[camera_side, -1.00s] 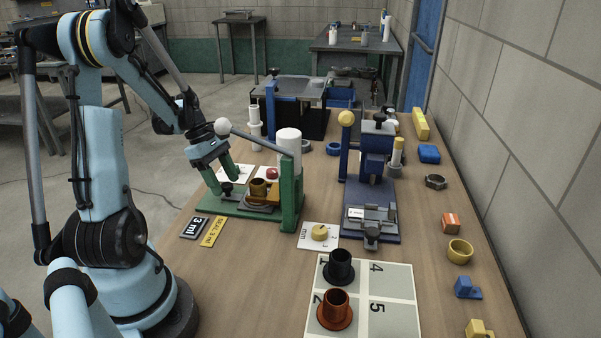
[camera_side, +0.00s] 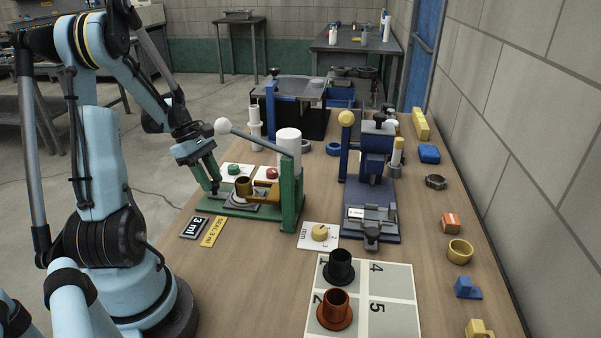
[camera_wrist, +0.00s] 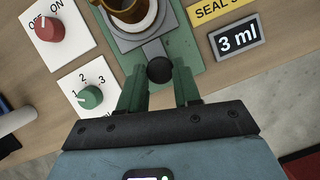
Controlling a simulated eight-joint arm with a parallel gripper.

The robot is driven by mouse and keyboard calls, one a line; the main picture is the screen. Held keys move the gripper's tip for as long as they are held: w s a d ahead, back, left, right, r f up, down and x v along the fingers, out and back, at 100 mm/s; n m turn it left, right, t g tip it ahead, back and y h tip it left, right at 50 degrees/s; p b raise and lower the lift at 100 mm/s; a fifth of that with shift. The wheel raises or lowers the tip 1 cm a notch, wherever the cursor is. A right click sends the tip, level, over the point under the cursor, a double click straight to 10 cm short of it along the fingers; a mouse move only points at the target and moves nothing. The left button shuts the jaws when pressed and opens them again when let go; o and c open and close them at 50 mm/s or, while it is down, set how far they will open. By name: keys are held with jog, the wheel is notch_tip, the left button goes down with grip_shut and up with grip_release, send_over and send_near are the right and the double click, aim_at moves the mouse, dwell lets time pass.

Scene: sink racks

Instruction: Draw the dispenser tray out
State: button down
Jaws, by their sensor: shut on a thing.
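The green dispenser (camera_side: 288,195) stands on the bench with a long lever and a white cylinder on top. Its grey tray (camera_side: 240,207) carries a brass cup (camera_side: 244,187) and sticks out to the left over the green base plate. My gripper (camera_side: 215,189) is at the tray's left end, fingers pointing down, shut on the tray's dark knob. The wrist view shows the round black knob (camera_wrist: 160,70) between the green fingertips, with the grey tray (camera_wrist: 135,43) and the brass cup (camera_wrist: 127,9) beyond. The fingers partly hide the knob in the side view.
A green dial (camera_side: 233,169) and a red dial (camera_side: 272,173) sit on white cards behind the dispenser. A "3 ml" plate (camera_side: 194,228) and yellow "SEAL" label (camera_side: 213,231) lie in front. A blue press (camera_side: 372,190) stands right.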

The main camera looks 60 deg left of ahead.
jog(key=shift+s+a, duration=0.4)
jog(key=shift+a, duration=0.05)
jog(key=c, duration=0.8)
grip_release()
